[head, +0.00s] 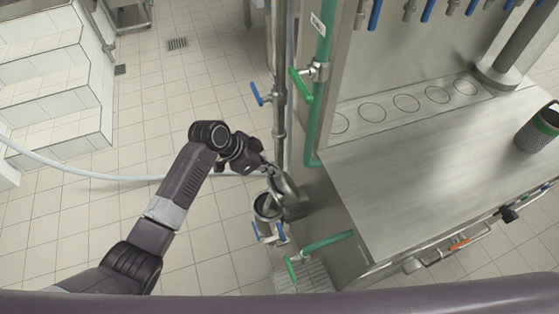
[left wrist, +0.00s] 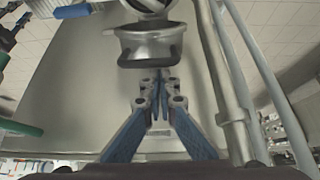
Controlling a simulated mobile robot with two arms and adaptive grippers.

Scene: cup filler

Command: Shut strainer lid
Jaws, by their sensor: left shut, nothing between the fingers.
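The strainer (head: 267,206) is a metal cylinder on the pipework left of the steel counter, with its round mouth showing dark from above. A metal piece that looks like its lid (head: 286,188) stands tilted at the mouth's upper right, so the strainer looks open. My left gripper (head: 270,170) is just above the strainer, close to the lid; I cannot tell whether they touch. In the left wrist view the blue fingers (left wrist: 160,80) are shut and empty, just below a metal part with a dark rim (left wrist: 150,50). My right gripper is not in view.
Vertical pipes with a blue-handled valve (head: 257,94) and a green-handled valve (head: 300,85) rise close behind the strainer. The steel counter (head: 430,170) stands to the right. A pale hose (head: 90,172) crosses the floor. Tiled floor at left is largely free.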

